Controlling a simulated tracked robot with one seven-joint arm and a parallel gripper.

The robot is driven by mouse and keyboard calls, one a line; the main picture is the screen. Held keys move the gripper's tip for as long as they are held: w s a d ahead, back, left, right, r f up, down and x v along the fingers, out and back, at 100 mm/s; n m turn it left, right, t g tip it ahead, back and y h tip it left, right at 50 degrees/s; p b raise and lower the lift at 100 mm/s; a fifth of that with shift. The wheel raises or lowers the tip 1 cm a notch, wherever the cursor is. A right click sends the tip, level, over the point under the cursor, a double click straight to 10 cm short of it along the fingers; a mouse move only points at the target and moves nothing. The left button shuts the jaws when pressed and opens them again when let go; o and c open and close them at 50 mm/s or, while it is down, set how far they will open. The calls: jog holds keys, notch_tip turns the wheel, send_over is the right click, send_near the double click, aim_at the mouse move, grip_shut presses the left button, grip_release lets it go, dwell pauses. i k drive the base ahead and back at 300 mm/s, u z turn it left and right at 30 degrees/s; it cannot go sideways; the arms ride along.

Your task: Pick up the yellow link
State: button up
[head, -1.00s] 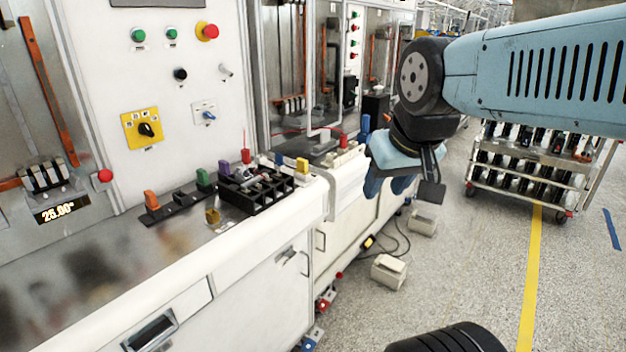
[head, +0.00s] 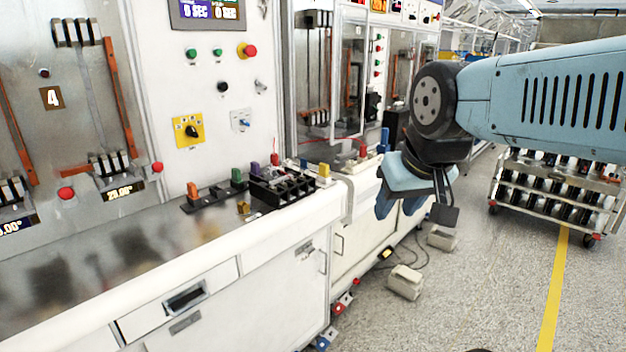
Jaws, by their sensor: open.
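A small yellow block (head: 323,170) stands upright at the right end of a row of coloured pieces on the bench. A second, darker yellow piece (head: 244,207) lies on the bench top in front of the black holder (head: 283,192). I cannot tell which of the two is the yellow link. My gripper (head: 400,207), with blue fingers, is open and empty. It hangs in the air in front of the bench, to the right of both yellow pieces in the picture and apart from them.
Orange (head: 193,189), green (head: 237,176), purple and red pieces stand near the black holder. The steel bench top (head: 90,260) is mostly clear at left. Grey boxes (head: 405,282) and cables lie on the floor. A loaded cart (head: 555,190) stands at right.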

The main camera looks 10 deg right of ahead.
aim_at(323, 170)
jog(key=u, duration=0.05)
jog(key=i, duration=0.9)
jog(key=z, duration=0.1)
